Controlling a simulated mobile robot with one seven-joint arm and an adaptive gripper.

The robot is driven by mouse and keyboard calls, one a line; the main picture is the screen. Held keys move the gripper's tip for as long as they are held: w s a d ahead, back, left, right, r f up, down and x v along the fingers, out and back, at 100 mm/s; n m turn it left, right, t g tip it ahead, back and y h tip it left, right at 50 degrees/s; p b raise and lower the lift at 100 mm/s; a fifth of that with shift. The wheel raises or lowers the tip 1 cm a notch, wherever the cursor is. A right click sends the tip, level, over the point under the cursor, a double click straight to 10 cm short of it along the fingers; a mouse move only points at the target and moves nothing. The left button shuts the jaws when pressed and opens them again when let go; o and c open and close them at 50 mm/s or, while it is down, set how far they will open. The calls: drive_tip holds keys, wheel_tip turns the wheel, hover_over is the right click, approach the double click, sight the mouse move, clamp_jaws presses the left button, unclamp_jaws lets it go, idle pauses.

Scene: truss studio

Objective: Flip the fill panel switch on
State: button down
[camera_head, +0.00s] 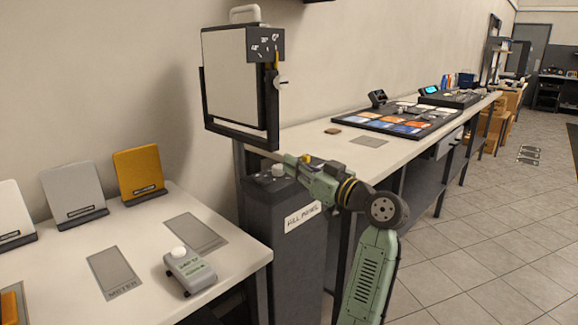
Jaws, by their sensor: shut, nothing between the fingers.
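A dark pedestal (285,240) stands between the two benches, with a white label (303,217) on its front that seems to read FILL PANEL. A small pale switch part (278,170) shows on its top. My gripper (288,159) is shut and empty, pointing left just above and to the right of that part. I cannot tell whether it touches the switch, and the switch's position is too small to read. The fill panel (236,75), a pale square in a black frame, stands above and behind; I cannot tell whether it is lit.
The near bench (140,235) holds a light meter (189,270), a yellow card (138,173), grey and white cards and marked grey pads. The long bench (400,150) behind my arm carries a tray of coloured tiles (395,122).

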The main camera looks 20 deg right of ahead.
drive_tip(key=r+p, duration=0.1)
drive_tip(key=p, duration=0.1)
hover_over(261, 179)
drive_tip(key=s+d, duration=0.1)
drive_tip(key=d, duration=0.2)
drive_tip(key=shift+s+a+r, duration=0.1)
drive_tip(key=shift+a, duration=0.1)
drive_tip(key=f, duration=0.1)
drive_tip(key=w+f, duration=0.1)
drive_tip(key=f+p, duration=0.1)
drive_tip(key=shift+w+a+f, duration=0.15)
drive_tip(key=shift+a, duration=0.15)
drive_tip(key=shift+w+a+f, duration=0.1)
drive_tip(key=shift+f, duration=0.35)
